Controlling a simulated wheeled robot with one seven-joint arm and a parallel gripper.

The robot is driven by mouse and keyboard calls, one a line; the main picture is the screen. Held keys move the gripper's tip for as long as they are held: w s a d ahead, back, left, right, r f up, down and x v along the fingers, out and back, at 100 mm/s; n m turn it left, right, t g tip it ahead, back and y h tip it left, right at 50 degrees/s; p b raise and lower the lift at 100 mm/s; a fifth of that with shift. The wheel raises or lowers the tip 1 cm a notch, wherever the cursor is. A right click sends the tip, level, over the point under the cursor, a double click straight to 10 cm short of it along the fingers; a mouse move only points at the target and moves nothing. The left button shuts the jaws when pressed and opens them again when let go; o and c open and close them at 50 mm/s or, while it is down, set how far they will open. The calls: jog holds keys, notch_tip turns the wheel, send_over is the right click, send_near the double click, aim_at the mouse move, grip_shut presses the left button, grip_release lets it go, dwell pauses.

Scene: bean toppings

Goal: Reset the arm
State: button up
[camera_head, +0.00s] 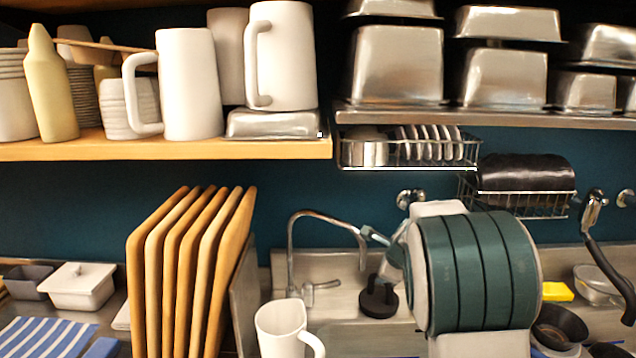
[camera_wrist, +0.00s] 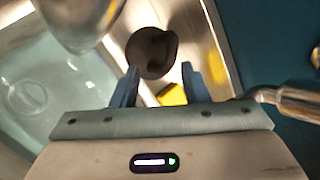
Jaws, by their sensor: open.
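My gripper (camera_wrist: 160,82) shows in the wrist view with its two blue-grey fingers apart and nothing between them. Beyond the fingers lies a dark round object with a raised grip (camera_wrist: 150,52), apart from them. It also appears to be the black object (camera_head: 378,298) by the sink in the head view. My white and teal arm (camera_head: 478,270) fills the lower right middle of the head view. It hides most of the gripper there.
A faucet (camera_head: 322,216) stands just left of my arm. A white mug (camera_head: 284,330) is in front, beside upright wooden boards (camera_head: 170,275). Shelves with mugs (camera_head: 188,85) and metal pans (camera_head: 397,65) run above. A yellow block (camera_head: 557,291) and dark bowls (camera_head: 560,327) lie at right.

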jog(key=s+a+r+n+g+p, duration=0.1)
jog(key=s+r+n+g, duration=0.1)
jog(key=s+n, duration=0.9)
jog(key=s+r+n+g+h+p, duration=0.1)
jog(key=s+r+n, duration=0.2)
jog(key=s+n, duration=0.8)
jog(key=s, duration=1.5)
jog(key=shift+s+a+r+g, duration=0.15)
jog(key=shift+s+a+g, duration=0.1)
jog(key=shift+a+g, duration=0.15)
dwell(3.9)
